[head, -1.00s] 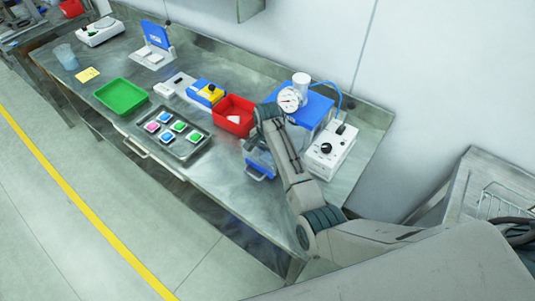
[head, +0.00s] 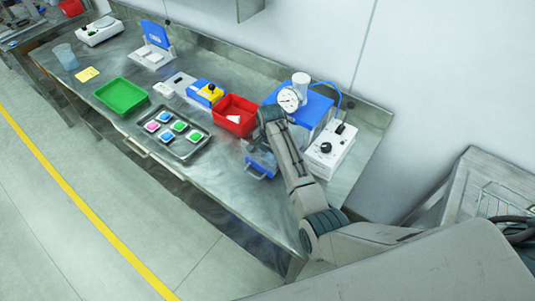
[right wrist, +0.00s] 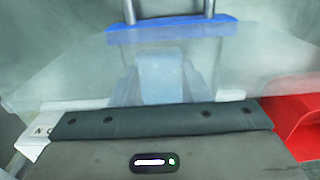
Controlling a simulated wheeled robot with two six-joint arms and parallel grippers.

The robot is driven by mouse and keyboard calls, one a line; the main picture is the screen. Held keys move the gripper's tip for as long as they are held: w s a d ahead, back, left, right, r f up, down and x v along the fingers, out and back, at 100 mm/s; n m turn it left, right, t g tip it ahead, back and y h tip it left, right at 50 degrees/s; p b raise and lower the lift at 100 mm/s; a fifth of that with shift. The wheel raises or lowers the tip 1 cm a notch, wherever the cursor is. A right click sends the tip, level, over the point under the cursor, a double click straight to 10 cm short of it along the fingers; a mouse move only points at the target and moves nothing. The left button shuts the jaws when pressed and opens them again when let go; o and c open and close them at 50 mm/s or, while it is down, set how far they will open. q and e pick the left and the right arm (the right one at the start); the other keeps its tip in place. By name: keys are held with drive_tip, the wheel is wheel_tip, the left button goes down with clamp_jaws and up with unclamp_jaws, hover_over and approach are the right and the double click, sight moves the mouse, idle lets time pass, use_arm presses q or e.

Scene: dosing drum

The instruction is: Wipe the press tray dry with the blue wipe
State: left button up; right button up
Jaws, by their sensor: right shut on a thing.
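The press tray (head: 258,168) is blue with a metal handle and sticks out at the front of the blue press (head: 318,107). Its blue front edge (right wrist: 190,23) and the handle's rods show at the top of the right wrist view. My right gripper (right wrist: 160,75) points down over the tray. It is shut on the blue wipe (right wrist: 70,75), a pale, see-through sheet spread across the right wrist view, with the fingers showing through it. My left gripper is not in view.
A red bin (head: 234,115) stands close at the left of the press. A white control box (head: 331,150) stands at its right. A metal tray (head: 168,147) with several coloured pads and a green tray (head: 121,96) lie further left. The bench front (head: 215,175) is bare.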

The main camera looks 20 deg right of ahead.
drive_tip(key=shift+s+d, duration=0.25)
drive_tip(key=shift+s, duration=0.05)
drive_tip(key=shift+w+a+b, duration=0.75)
drive_tip(key=shift+w+a, duration=0.45)
drive_tip(key=shift+w, duration=0.3)
drive_tip(key=shift+s+d+p, duration=0.45)
drive_tip(key=shift+s+p, duration=0.2)
drive_tip(key=shift+p, duration=0.15)
drive_tip(key=shift+s+d, duration=0.7)
drive_tip(key=shift+s, duration=0.05)
drive_tip(key=shift+w+a+b, duration=0.85)
drive_tip(key=shift+w+a, duration=0.35)
drive_tip(key=shift+w, duration=0.25)
drive_tip(key=shift+s+d+p, duration=0.5)
drive_tip(key=shift+s+p, duration=0.15)
drive_tip(key=shift+p, duration=0.2)
drive_tip(key=shift+s+d, duration=0.7)
drive_tip(key=shift+s, duration=0.1)
drive_tip(key=shift+w+a+b, duration=0.85)
drive_tip(key=shift+w+a, duration=0.35)
drive_tip(key=shift+w, duration=0.25)
